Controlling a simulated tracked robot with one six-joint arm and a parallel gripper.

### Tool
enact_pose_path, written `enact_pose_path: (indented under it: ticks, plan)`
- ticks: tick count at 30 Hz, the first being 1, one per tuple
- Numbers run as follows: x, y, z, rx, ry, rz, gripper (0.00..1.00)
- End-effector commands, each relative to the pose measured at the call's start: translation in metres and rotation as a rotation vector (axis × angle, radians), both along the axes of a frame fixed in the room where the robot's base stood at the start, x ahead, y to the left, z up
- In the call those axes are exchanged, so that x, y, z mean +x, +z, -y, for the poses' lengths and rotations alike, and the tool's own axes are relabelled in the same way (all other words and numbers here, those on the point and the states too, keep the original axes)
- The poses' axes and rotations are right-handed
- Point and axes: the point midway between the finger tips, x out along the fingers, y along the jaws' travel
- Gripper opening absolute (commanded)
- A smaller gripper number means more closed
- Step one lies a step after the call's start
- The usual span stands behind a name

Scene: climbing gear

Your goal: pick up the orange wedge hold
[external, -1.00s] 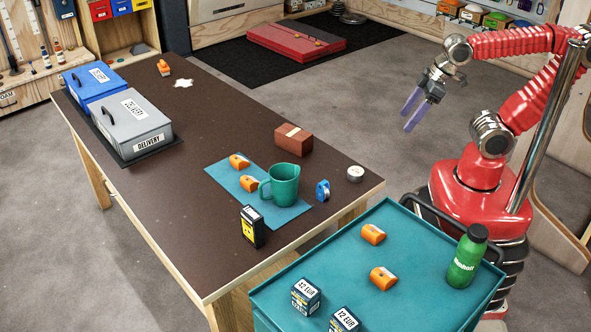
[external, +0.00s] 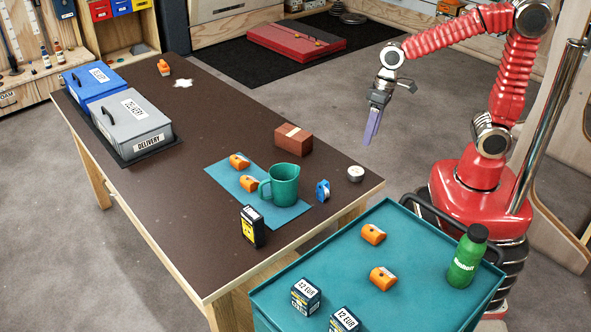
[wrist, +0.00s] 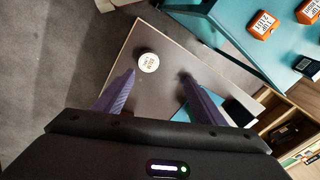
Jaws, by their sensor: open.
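Two orange holds lie on the teal mat on the brown table, one farther back (external: 239,160) and one beside the green jug (external: 249,183). Two more orange holds lie on the teal cart, one farther back (external: 373,234) and one nearer the front (external: 382,278). The cart's holds also show in the wrist view (wrist: 263,23). Another small orange object (external: 164,68) stands at the table's far end. I cannot tell for sure which is the wedge hold. My gripper (external: 370,138) is open and empty, pointing down in the air beyond the table's right edge, apart from every hold.
The green jug (external: 284,186), a blue device (external: 322,190), a white roll (external: 355,173), a brick (external: 293,138) and a dark box (external: 252,226) stand on the table. The cart (external: 330,262) also carries a green bottle (external: 466,256) and priced boxes (external: 306,296). The table's middle is clear.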

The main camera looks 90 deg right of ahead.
Motion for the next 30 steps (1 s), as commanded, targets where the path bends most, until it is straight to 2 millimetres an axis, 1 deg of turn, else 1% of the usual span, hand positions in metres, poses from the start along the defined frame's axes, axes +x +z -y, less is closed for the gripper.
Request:
enact_pose_path:
  ticks: [1,8,17,23,30]
  plan:
    - [0.009,-0.005,0.0,0.018,-0.03,-0.013,0.64]
    - [0.047,-0.023,-0.001,0.11,-0.188,-0.058,0.64]
    - [0.101,-0.051,0.0,0.239,-0.433,-0.12,0.64]
    - [0.14,-0.071,0.001,0.335,-0.621,-0.166,0.64]
    - [0.192,-0.096,0.004,0.466,-0.882,-0.224,0.64]
